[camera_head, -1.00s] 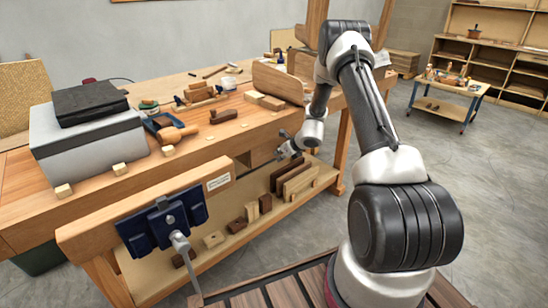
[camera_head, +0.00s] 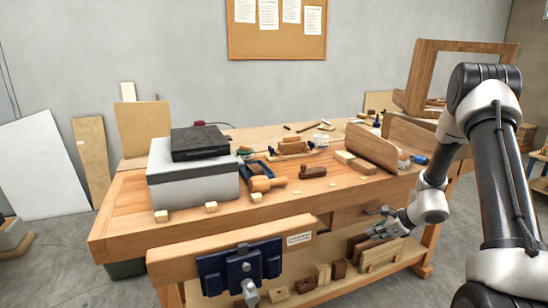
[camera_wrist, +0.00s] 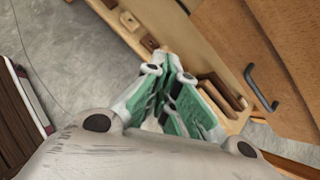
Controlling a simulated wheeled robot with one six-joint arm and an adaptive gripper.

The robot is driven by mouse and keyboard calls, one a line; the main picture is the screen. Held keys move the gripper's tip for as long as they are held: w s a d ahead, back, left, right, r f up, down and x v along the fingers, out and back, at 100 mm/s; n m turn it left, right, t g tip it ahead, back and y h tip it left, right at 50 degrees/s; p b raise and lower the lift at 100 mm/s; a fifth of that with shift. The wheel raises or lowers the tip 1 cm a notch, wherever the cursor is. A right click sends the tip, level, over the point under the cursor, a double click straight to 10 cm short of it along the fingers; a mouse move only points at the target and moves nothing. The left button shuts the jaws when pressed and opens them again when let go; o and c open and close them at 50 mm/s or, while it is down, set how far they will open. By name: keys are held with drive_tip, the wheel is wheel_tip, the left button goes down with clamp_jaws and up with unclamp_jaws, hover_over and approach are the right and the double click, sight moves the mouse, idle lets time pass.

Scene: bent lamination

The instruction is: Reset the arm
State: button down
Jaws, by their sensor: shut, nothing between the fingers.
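My arm (camera_head: 497,170) stands at the right of the head view, raised at its elbow and bent down toward the bench front. My gripper (camera_head: 376,230) hangs in front of the workbench (camera_head: 135,212), below its top and near the drawer front. In the wrist view my gripper (camera_wrist: 170,72) has its green-padded fingers drawn together, with nothing held between them. The exact gap between the gripper and the bench is hard to tell.
A blue vise (camera_head: 240,268) juts from the bench front. Wooden blocks (camera_head: 380,255) lie on the lower shelf behind the gripper. A grey box (camera_head: 192,185), a mallet (camera_head: 262,184) and planes stand on top. A drawer handle (camera_wrist: 262,88) shows right of the gripper.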

drive_tip(key=s+a+r+n+g+h, duration=0.1)
drive_tip(key=s+r+n+h, duration=0.4)
drive_tip(key=s+r+n, duration=2)
drive_tip(key=s+a+r, duration=0.1)
drive_tip(key=s+r, duration=0.8)
drive_tip(key=s, duration=0.2)
drive_tip(key=shift+r+g, duration=0.3)
drive_tip(key=shift+g, duration=0.1)
